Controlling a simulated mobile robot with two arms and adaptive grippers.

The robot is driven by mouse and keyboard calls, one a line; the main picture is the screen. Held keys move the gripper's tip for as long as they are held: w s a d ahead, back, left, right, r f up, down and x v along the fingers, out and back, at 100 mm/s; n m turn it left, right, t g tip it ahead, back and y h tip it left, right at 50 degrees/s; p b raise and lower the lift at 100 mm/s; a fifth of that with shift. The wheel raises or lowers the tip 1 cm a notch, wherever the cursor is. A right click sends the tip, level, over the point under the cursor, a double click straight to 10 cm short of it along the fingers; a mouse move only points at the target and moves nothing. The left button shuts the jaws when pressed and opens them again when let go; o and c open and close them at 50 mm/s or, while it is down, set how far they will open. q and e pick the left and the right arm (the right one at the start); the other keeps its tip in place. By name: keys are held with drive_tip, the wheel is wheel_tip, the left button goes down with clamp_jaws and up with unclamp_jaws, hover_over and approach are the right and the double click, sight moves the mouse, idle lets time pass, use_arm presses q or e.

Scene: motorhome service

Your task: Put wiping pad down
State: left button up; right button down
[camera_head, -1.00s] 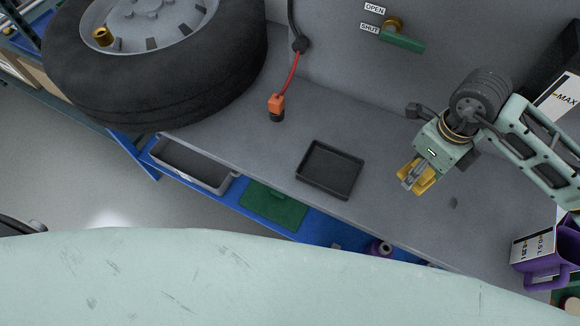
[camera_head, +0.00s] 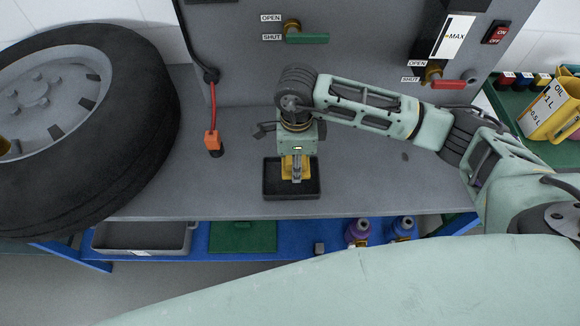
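My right gripper (camera_head: 297,174), on the arm from the right, points down over a small black tray (camera_head: 292,195) on the grey worktop. Yellow material, seemingly the wiping pad (camera_head: 286,170), shows on both sides of the grey fingers, which look shut on it. The pad's lower end overlaps the tray in the picture; I cannot tell whether it touches the tray floor. My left gripper is not in view.
A large tyre (camera_head: 110,150) stands at left. An orange-ended red cable (camera_head: 212,139) hangs near the tray. Green (camera_head: 308,38) and red (camera_head: 448,84) valve handles are behind. A yellow jug (camera_head: 556,108) is at right.

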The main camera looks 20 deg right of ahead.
sight(291, 172)
drive_tip(key=shift+w+a+f, duration=0.1)
drive_tip(key=shift+a+f, duration=0.35)
drive_tip(key=shift+a, duration=0.2)
wheel_tip(291, 172, down, 3)
drive_tip(key=shift+d+f+p, duration=0.1)
drive_tip(key=shift+p, duration=0.85)
drive_tip(key=shift+f, duration=0.35)
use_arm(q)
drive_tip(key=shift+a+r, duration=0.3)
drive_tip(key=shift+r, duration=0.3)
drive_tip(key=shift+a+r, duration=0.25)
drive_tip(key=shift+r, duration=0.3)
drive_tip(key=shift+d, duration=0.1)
use_arm(e)
drive_tip(key=shift+f, duration=0.2)
drive_tip(key=c, duration=1.2)
unclamp_jaws()
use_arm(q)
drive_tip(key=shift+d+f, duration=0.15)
